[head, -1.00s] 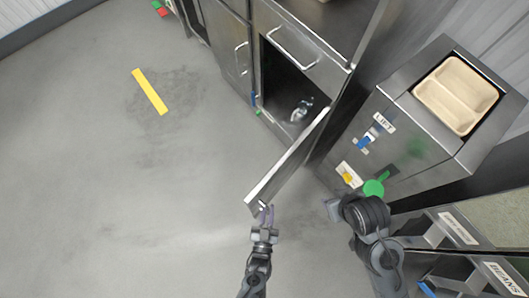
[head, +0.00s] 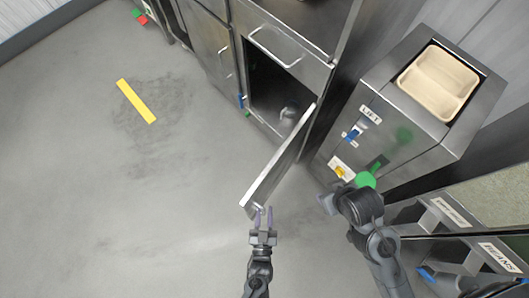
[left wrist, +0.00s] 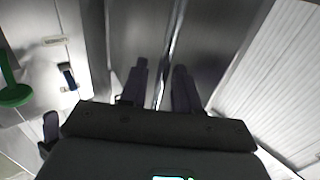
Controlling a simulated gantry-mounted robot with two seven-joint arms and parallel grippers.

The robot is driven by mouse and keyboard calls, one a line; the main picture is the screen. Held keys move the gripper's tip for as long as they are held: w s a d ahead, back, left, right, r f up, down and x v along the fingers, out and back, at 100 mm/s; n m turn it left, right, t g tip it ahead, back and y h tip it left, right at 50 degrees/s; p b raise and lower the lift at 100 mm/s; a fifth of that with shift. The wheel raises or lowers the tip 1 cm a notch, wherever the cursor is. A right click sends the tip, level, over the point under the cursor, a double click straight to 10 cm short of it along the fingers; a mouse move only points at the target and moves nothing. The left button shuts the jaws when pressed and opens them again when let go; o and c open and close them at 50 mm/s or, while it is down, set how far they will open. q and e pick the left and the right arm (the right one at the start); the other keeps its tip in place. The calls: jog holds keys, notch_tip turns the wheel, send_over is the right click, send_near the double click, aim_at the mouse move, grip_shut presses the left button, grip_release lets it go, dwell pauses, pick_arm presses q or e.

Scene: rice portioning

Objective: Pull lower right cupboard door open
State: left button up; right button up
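The lower right cupboard door (head: 279,160) is a steel panel that stands swung well out from its cabinet, showing a dark opening (head: 272,88). My left gripper (head: 263,212) is at the door's free edge, with its two fingers apart. In the left wrist view the fingers (left wrist: 160,85) also stand apart, with a thin bright edge running between and beyond them. I cannot tell whether they touch the door or its handle. My right gripper (head: 328,203) is right of the door, beside the lift unit; its fingers are not clear.
A shiny object (head: 289,113) sits inside the cupboard. The steel lift unit (head: 385,125) with a tan tray (head: 438,82) and green knob (head: 366,180) stands on the right. Labelled bins (head: 455,235) are at lower right.

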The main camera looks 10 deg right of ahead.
pick_arm(q)
jog(key=p+v, duration=0.1)
jog(key=v, duration=0.9)
jog(key=shift+p, duration=0.35)
jog(key=shift+s+d+r, duration=0.1)
jog(key=shift+r, duration=0.05)
